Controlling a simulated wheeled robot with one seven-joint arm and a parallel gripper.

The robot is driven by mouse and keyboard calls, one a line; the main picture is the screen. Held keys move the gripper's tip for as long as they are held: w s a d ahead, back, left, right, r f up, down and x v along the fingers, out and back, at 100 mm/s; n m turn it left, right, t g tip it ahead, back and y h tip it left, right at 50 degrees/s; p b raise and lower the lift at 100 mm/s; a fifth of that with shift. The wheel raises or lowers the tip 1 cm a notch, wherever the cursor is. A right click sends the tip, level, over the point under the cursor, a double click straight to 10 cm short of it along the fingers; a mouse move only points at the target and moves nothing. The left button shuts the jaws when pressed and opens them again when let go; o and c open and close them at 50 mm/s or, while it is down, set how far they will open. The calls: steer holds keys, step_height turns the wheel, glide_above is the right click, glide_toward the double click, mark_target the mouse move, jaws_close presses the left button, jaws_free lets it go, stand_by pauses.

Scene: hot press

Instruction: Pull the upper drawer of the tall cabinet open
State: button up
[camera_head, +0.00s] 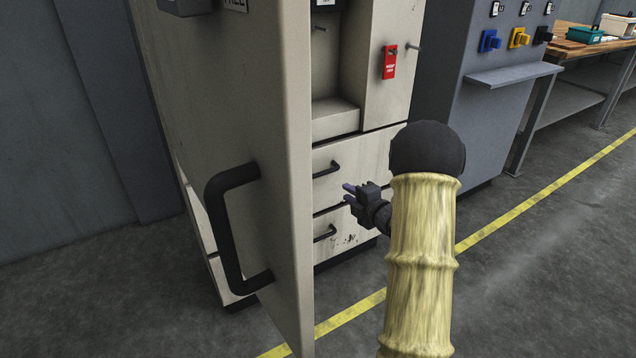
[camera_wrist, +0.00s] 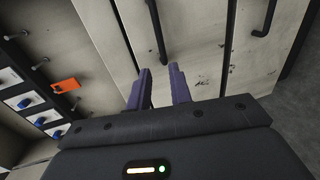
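The tall beige cabinet (camera_head: 352,70) has two drawers low on its front. The upper drawer (camera_head: 352,155) looks flush with the front and carries a black bar handle (camera_head: 327,169). In the wrist view this handle (camera_wrist: 157,32) runs ahead of my fingertips, its near end lying between them in the picture. My gripper (camera_head: 347,192) is open, with two purple fingers (camera_wrist: 158,72) apart and nothing seen between them. It is in front of the upper drawer, to the right of the handle in the head view. Whether the fingers touch the drawer cannot be told.
A cabinet door (camera_head: 285,110) with a large black handle (camera_head: 222,230) stands open at the left, close to the drawers. The lower drawer's handle (camera_head: 325,233) is below. A red tag (camera_head: 390,62) hangs above. A grey console (camera_head: 505,80) stands right; the floor there is clear.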

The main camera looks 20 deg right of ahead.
mark_target(320, 175)
steer(key=b+x, duration=0.4)
steer(key=x, duration=1.3)
steer(key=shift+w, duration=0.2)
jaws_close()
